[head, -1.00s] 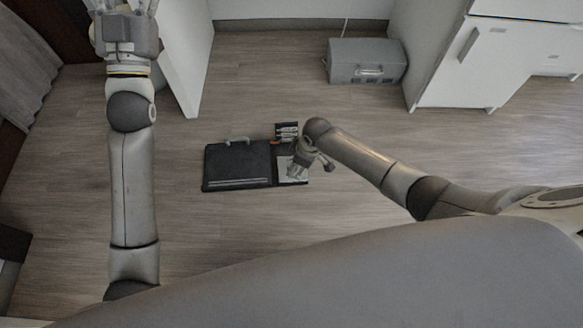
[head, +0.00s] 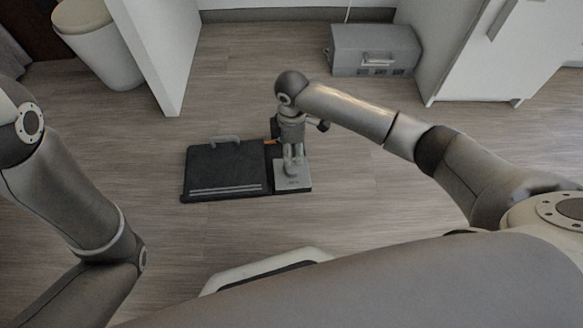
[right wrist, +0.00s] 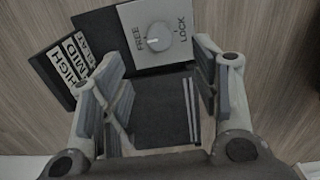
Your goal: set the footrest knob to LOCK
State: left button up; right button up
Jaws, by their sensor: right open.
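The footrest (head: 225,168) is a flat black panel on the floor, with a grey plate (head: 292,184) at its right end. In the right wrist view the round grey knob (right wrist: 159,36) sits on the plate (right wrist: 128,15) between the words FREE, on the left, and LOCK, on the right. Its white pointer mark lies on the FREE side. My right gripper (head: 293,168) points down over the plate. In the right wrist view its fingers (right wrist: 158,62) are spread wide and empty, with the knob beyond the gap between them. My left gripper is out of view; only the left arm shows.
A grey toolbox (head: 375,50) stands at the back. White panels stand left and right, with a white bin (head: 100,45) at the far left. Floor around the footrest is clear.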

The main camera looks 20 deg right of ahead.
aim_at(292, 168)
jog(key=shift+f+b, duration=0.3)
jog(key=shift+f, duration=0.3)
notch_tip(292, 168, down, 9)
jog(key=b, duration=0.7)
jog(key=shift+f, duration=0.15)
